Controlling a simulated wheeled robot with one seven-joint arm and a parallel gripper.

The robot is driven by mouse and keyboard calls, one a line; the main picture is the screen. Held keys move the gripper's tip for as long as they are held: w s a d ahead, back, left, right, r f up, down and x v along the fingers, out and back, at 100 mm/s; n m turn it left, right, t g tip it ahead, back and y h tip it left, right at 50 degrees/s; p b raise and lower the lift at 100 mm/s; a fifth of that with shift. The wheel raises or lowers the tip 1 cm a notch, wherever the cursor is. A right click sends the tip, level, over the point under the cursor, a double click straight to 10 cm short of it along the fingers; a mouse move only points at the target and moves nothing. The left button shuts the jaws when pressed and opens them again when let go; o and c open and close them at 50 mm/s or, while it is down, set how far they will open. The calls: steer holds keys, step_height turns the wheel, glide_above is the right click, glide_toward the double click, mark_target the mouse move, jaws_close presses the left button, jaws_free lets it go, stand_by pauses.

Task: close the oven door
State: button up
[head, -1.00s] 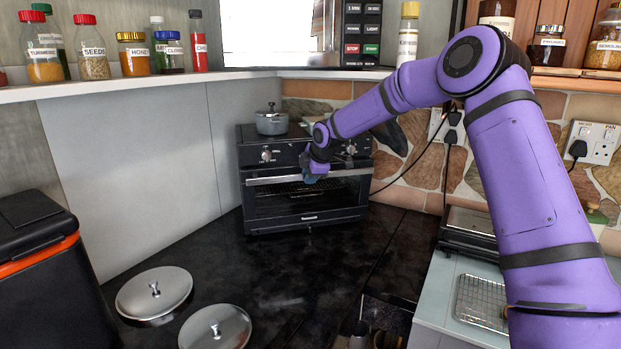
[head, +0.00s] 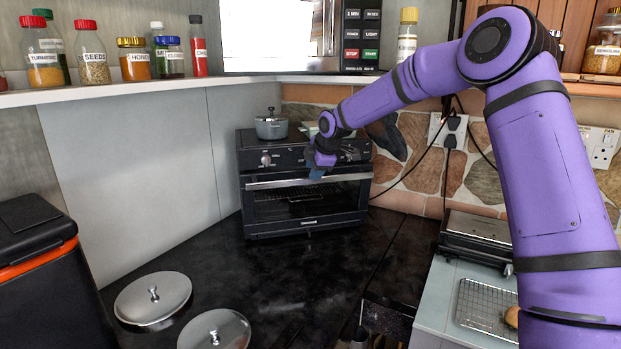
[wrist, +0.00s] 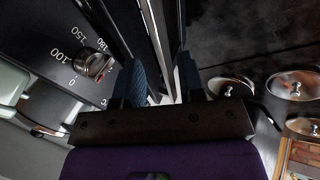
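The black oven (head: 304,222) stands on the dark counter against the far wall. Its glass door (head: 335,198) looks upright or nearly so; I cannot tell whether it is fully shut. A silver handle (head: 265,184) runs along the door's top edge. My gripper (head: 318,171) is at the upper front of the oven, by the handle and below the control panel. In the wrist view my gripper (wrist: 162,78) has its two dark fingers apart, with bright metal bars of the door (wrist: 158,35) showing between them. Whether the fingers touch the handle is unclear.
A grey pot (head: 271,127) sits on the oven. Two metal lids (head: 153,298) (head: 214,330) lie on the counter at front left. A black bin (head: 40,265) stands at left. A grill (head: 478,238) and wire rack (head: 486,308) are at right. The counter before the oven is clear.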

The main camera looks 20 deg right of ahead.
steer(key=v, duration=0.5)
steer(key=shift+s+r, duration=0.15)
steer(key=shift+r, duration=0.1)
steer(key=shift+d, duration=0.1)
steer(key=c, duration=0.5)
steer(key=shift+s+d+f, duration=0.1)
steer(key=shift+s+d, duration=0.05)
steer(key=shift+s, duration=0.15)
jaws_close()
steer(key=s+d+m+y, duration=0.2)
steer(key=s+d+y, duration=0.1)
steer(key=s, duration=0.2)
steer(key=w+a+f, duration=0.4)
steer(key=w+f, duration=0.3)
steer(key=w, duration=0.1)
steer(key=shift+w+f, duration=0.2)
steer(key=shift+w, duration=0.1)
